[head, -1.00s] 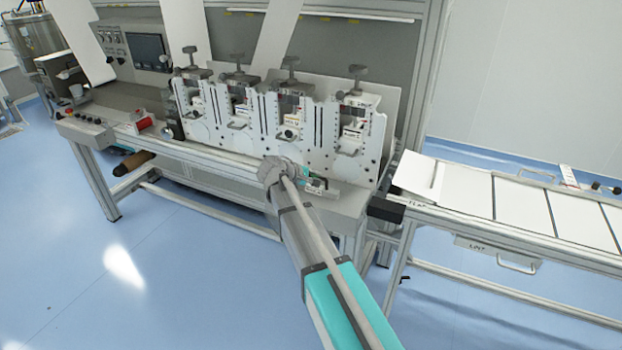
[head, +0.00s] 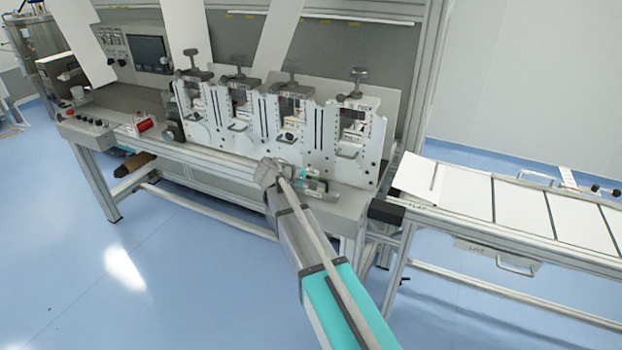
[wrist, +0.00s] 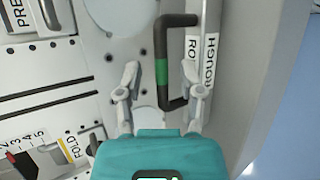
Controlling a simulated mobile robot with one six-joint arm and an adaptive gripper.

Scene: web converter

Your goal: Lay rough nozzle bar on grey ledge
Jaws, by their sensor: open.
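The rough nozzle bar is a pale bar with a "ROUGH" label (wrist: 204,62) and a dark bracket handle with a green band (wrist: 161,72). In the head view the bar (head: 326,192) is small and partly hidden by my gripper; it appears to lie on the grey ledge (head: 347,206) in front of the white station plates. The ledge also shows in the wrist view (wrist: 238,70), right of the bar. My gripper (wrist: 161,78) is open, one finger on each side of the handle's green grip. I cannot tell whether the fingers touch it.
White station plates (head: 350,145) with knobs stand upright just behind the ledge. In the wrist view a "FOLD" label (wrist: 72,148) and a slotted plate fill the left. A table with white panels (head: 520,210) stands at the right. The blue floor in front is clear.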

